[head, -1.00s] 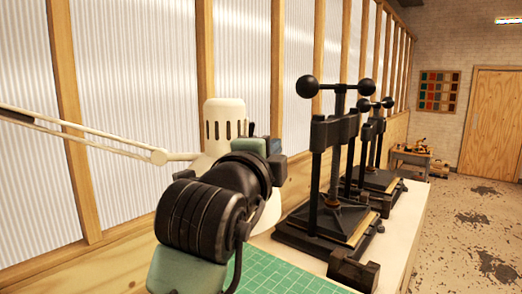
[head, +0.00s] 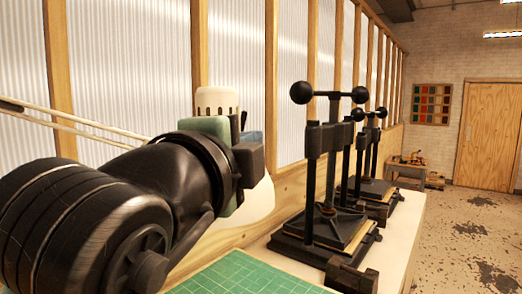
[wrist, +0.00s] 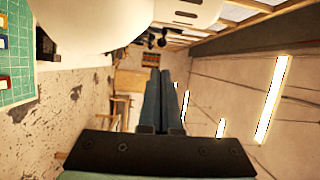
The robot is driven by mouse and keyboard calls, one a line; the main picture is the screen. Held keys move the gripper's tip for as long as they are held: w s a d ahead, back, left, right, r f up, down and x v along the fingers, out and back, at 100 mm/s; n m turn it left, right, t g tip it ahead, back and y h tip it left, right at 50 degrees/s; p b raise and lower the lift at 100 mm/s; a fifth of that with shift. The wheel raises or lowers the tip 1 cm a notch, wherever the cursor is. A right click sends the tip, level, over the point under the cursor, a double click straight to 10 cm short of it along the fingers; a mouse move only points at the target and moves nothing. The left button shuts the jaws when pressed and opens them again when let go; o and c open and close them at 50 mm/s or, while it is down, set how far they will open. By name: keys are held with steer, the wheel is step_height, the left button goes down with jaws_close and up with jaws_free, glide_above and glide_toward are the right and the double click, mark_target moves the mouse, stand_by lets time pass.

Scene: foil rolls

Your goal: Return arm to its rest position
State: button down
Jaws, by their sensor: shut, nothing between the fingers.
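My arm (head: 130,205) fills the lower left of the head view, raised above the bench, with dark links. In the wrist view, the fingers of my gripper (wrist: 161,78) lie together, shut and empty, pointing away into the room. No foil roll can be clearly told in the head view. In the wrist view, small coloured pieces lie on a green mat (wrist: 20,52) at the left edge; I cannot tell what they are.
Black presses (head: 325,215) stand on the bench to the right. The green cutting mat (head: 255,278) lies below my arm. A wooden-framed wall runs along the left. Floor and a wooden door (head: 490,130) are far right.

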steer(key=s+d+r+n+t+y+b, duration=0.1)
steer(key=s+n+t, duration=0.4)
steer(key=n, duration=0.5)
steer(key=s+d+r+n+t+y+b, duration=0.1)
steer(key=s+r+n+t+y+b, duration=0.1)
steer(key=s+n, duration=0.6)
steer(key=n+t+y, duration=0.1)
steer(key=n+t, duration=0.1)
steer(key=shift+s+d+r+t+y, duration=0.15)
steer(key=shift+d+r+t+y, duration=0.1)
steer(key=shift+t+y, duration=0.15)
